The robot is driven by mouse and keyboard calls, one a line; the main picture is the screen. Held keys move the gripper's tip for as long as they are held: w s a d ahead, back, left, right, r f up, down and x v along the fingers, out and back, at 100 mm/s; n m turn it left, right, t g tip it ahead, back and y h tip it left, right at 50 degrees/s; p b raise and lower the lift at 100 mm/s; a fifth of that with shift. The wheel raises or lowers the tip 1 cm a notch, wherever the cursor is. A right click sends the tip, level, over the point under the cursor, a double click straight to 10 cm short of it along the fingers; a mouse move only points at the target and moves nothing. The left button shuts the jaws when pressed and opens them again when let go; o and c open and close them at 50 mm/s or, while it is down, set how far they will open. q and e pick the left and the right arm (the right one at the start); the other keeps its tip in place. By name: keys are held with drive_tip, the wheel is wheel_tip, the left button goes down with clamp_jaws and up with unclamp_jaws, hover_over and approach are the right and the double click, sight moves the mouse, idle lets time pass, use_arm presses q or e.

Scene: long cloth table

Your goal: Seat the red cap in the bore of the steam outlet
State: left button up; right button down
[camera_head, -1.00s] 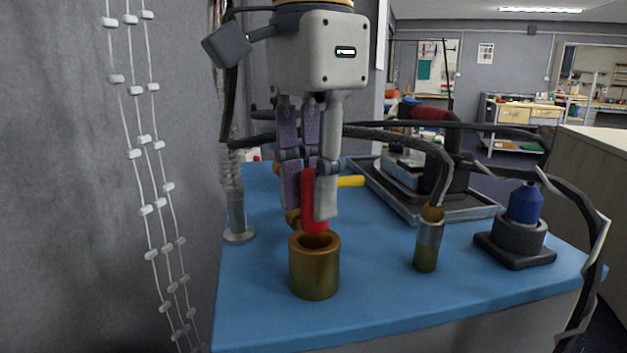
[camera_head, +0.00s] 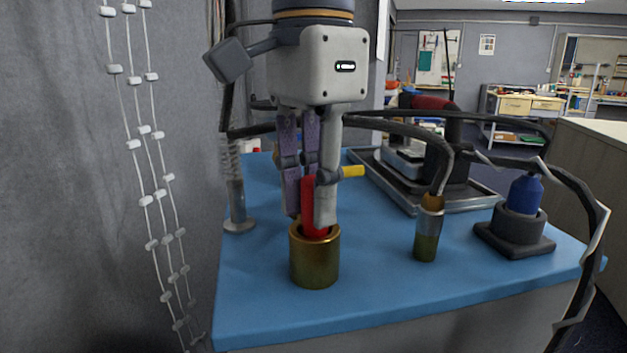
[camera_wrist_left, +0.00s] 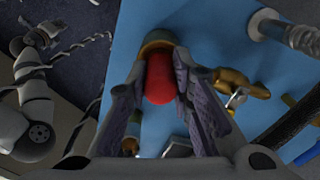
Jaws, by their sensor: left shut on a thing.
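The red cap (camera_head: 308,200) is a slim, upright red piece held between the fingers of my left gripper (camera_head: 310,212). The steam outlet appears to be the upright brass cylinder (camera_head: 314,266) on the blue table. The cap's lower end is inside the outlet's open top, and the fingertips are at its rim. How deep the cap sits is hidden. In the left wrist view, the cap's rounded red end (camera_wrist_left: 160,78) shows between the fingers, with the brass rim (camera_wrist_left: 158,42) behind it. My right gripper is not in view.
The blue table (camera_head: 370,300) is clear in front of the outlet. To the right stand a brush-like piece (camera_head: 428,240) and a blue-topped part on a dark base (camera_head: 515,236). A metal tray (camera_head: 405,200) with a machine lies behind. A yellow handle (camera_head: 353,171) shows behind the gripper.

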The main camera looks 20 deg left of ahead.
use_arm(q)
drive_tip(key=shift+f, duration=0.65)
drive_tip(key=o, duration=1)
drive_tip(key=shift+c, duration=0.2)
wheel_tip(320, 180, up, 12)
drive_tip(key=shift+r, duration=0.1)
